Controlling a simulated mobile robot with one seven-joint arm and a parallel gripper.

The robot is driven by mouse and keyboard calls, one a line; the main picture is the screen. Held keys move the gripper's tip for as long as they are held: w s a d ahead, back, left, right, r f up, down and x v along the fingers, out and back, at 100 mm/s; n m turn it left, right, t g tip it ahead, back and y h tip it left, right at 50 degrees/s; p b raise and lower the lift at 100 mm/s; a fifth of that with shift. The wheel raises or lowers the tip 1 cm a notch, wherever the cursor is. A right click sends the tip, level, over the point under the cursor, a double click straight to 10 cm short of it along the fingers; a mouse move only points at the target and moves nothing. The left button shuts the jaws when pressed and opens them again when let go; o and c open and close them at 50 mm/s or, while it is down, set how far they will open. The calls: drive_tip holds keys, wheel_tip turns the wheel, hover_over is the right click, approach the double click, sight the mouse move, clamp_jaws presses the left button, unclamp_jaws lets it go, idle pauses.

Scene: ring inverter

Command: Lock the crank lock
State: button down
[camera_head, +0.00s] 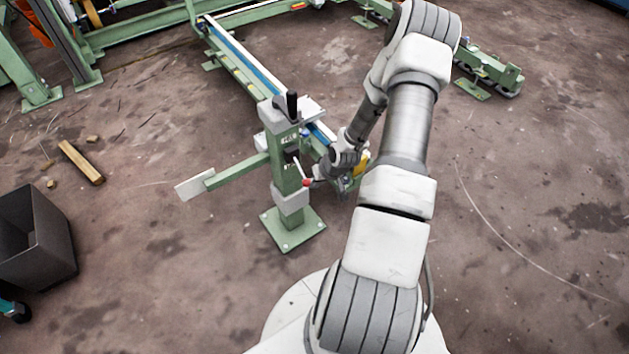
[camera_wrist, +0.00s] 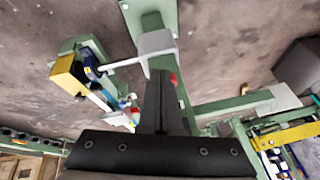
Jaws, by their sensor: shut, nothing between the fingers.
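The crank lock is on a green post (camera_head: 284,175) in the middle of the head view. Its thin pale lever slants down to a red knob (camera_head: 306,182) on the post's right side. My gripper (camera_head: 314,181) is close to the right of this knob. In the wrist view, my dark fingers (camera_wrist: 160,78) are together and empty. The red knob (camera_wrist: 174,79) shows just right of the fingertips, partly hidden by them. I cannot tell whether they touch it. The lock's inner parts are too small to see.
A black handle (camera_head: 291,104) stands on top of the post. A green side arm with a white end plate (camera_head: 194,187) reaches left. A green and blue rail (camera_head: 240,60) runs behind. A dark bin (camera_head: 40,240) is at the left.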

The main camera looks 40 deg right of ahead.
drive_tip(key=shift+w+f, duration=0.2)
drive_tip(key=shift+f, duration=0.4)
drive_tip(key=shift+w+f, duration=0.1)
idle(0.5)
